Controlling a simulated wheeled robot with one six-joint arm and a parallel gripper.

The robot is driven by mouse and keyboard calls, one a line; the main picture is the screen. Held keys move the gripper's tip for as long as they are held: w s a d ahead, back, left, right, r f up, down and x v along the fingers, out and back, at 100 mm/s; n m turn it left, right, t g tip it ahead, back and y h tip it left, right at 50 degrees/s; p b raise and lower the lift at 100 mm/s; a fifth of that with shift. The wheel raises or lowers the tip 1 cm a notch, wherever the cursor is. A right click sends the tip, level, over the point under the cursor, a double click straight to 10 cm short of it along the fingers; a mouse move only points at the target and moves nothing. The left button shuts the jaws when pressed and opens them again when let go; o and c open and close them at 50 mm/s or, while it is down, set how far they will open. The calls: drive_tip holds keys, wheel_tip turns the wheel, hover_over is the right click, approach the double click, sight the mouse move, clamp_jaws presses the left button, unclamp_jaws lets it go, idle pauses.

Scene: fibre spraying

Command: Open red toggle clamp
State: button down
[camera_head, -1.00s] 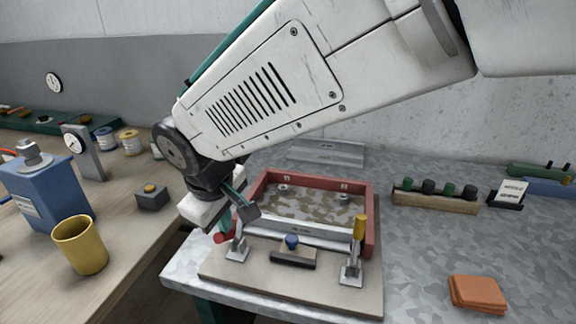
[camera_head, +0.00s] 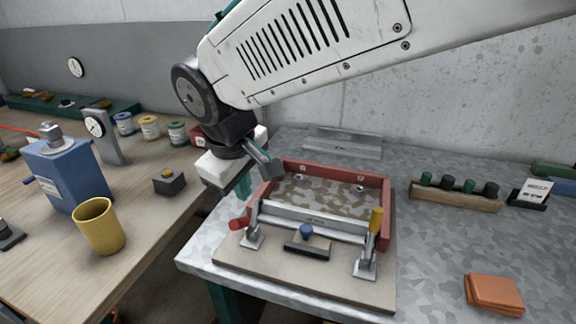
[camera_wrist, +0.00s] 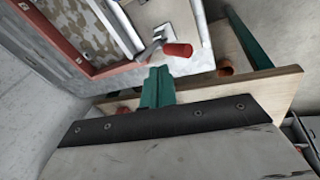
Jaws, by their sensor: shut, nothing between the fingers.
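The red toggle clamp's handle (camera_head: 238,223) lies low, pointing left, at the board's front left. Its metal base (camera_head: 252,239) stands on the board beside the mould frame (camera_head: 300,166). In the wrist view the red handle (camera_wrist: 178,50) lies just beyond my fingertips, with its metal lever (camera_wrist: 148,48) to the left. My gripper (camera_wrist: 158,72) has green fingers shut together with nothing held. In the head view my gripper (camera_head: 243,190) is behind and above the handle, apart from it. A yellow-handled clamp (camera_head: 376,222) stands upright at the right.
A blue-knobbed block (camera_head: 307,241) sits at the board's front between the clamps. A wooden holder (camera_head: 455,195) and orange pads (camera_head: 494,292) are on the right. A yellow cup (camera_head: 100,226) and blue canister (camera_head: 68,178) stand on the left table.

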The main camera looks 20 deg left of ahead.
drive_tip(key=s+r, duration=0.4)
drive_tip(key=r, duration=0.2)
drive_tip(key=shift+s+d+r, duration=0.15)
drive_tip(key=shift+d+r, duration=0.2)
drive_tip(key=shift+d, duration=0.05)
drive_tip(key=d+f+m+g+h, duration=0.15)
drive_tip(key=d+m, duration=0.25)
drive_tip(key=d, duration=1)
drive_tip(key=d+f+m+g, duration=0.1)
drive_tip(key=d+f+m, duration=0.2)
drive_tip(key=d, duration=1.1)
drive_tip(key=s+d+m, duration=0.3)
drive_tip(key=d+m, duration=0.1)
drive_tip(key=d, duration=0.5)
drive_tip(key=s+d+f+m, duration=0.1)
drive_tip(key=s+d+m, duration=0.3)
drive_tip(key=d, duration=0.6)
drive_tip(key=shift+d+t+y, duration=0.2)
drive_tip(key=shift+t+y, duration=0.15)
drive_tip(key=shift+t, duration=0.1)
drive_tip(key=shift+f, duration=0.1)
